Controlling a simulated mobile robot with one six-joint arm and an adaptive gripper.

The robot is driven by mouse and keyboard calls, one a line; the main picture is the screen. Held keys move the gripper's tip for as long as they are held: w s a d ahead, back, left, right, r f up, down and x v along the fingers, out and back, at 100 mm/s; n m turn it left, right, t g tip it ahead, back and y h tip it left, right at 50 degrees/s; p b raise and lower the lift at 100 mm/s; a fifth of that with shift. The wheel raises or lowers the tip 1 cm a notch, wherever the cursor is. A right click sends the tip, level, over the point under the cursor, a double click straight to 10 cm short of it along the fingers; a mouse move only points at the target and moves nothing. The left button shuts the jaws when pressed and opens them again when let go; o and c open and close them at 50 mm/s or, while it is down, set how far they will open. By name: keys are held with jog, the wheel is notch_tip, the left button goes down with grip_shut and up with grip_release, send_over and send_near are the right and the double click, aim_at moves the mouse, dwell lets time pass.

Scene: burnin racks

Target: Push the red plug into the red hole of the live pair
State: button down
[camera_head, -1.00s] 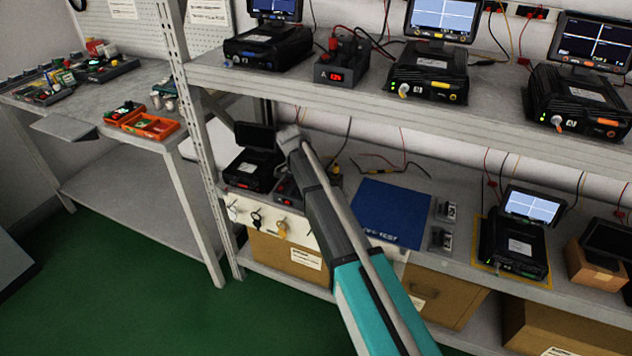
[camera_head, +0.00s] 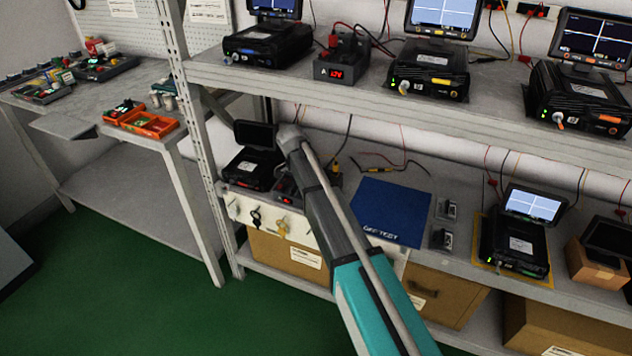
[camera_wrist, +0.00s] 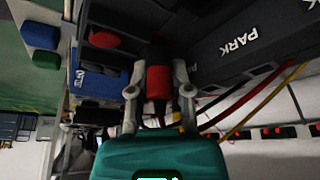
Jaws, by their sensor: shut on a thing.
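A red plug (camera_wrist: 158,84) is between the two grey fingers of my gripper (camera_wrist: 158,92) in the wrist view, and they are shut on it. Its far end is against or just in front of a dark box; I cannot tell whether it is in a hole. A red round part (camera_wrist: 105,40) shows on the dark housing to its left. In the head view my arm reaches the lower shelf beside a small meter (camera_head: 284,188), and my arm hides the plug and holes.
A dark panel marked PARK (camera_wrist: 238,42) is right of the plug in the wrist view. Red and yellow leads (camera_wrist: 250,108) run close by. A black unit with a screen (camera_head: 249,168) stands left of my arm. A blue mat (camera_head: 391,211) lies bare to the right.

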jog(key=shift+f+b, duration=0.4)
jog(key=shift+f, duration=0.1)
dwell(0.8)
jog(key=shift+c, duration=2.3)
grip_release()
jog(key=shift+c, duration=0.4)
jog(key=shift+o, duration=1.3)
jog(key=shift+w, duration=0.1)
jog(key=shift+o, duration=0.6)
jog(key=shift+r, duration=0.1)
jog(key=shift+r+p, duration=2.7)
jog(key=shift+p, duration=0.05)
